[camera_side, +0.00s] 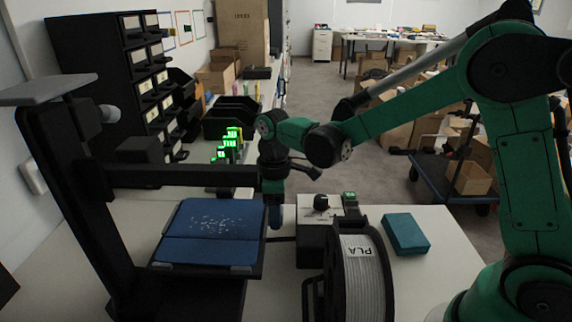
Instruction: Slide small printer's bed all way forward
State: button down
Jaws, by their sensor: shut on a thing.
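The small printer (72,190) stands at the left of the table, with a black upright frame and a horizontal arm. Its bed (208,250) is a flat plate with a blue surface and pale specks on its rear part. The bed lies below the printer's arm, over the dark base. My gripper (275,222) points down at the bed's right rear edge, beside the end of the printer's arm. It is shut on the bed's edge. The fingertips are small and dark here, and the exact contact is hard to see.
A spool marked PLA (360,272) stands right of the bed, with a control box (318,228) behind it. A teal box (405,233) lies further right. Black drawers (140,85) and bins (232,113) stand behind.

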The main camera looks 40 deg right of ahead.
jog(key=shift+w+d, duration=0.2)
jog(key=shift+w, duration=0.05)
jog(key=shift+c, duration=2.2)
grip_release()
jog(key=shift+s, duration=0.1)
jog(key=shift+r, duration=2.85)
jog(key=s+d+r+m+t, duration=0.2)
jog(key=s+m+t, duration=0.5)
jog(key=s+m, duration=0.2)
jog(key=shift+s+d, duration=0.35)
jog(key=shift+d, duration=0.05)
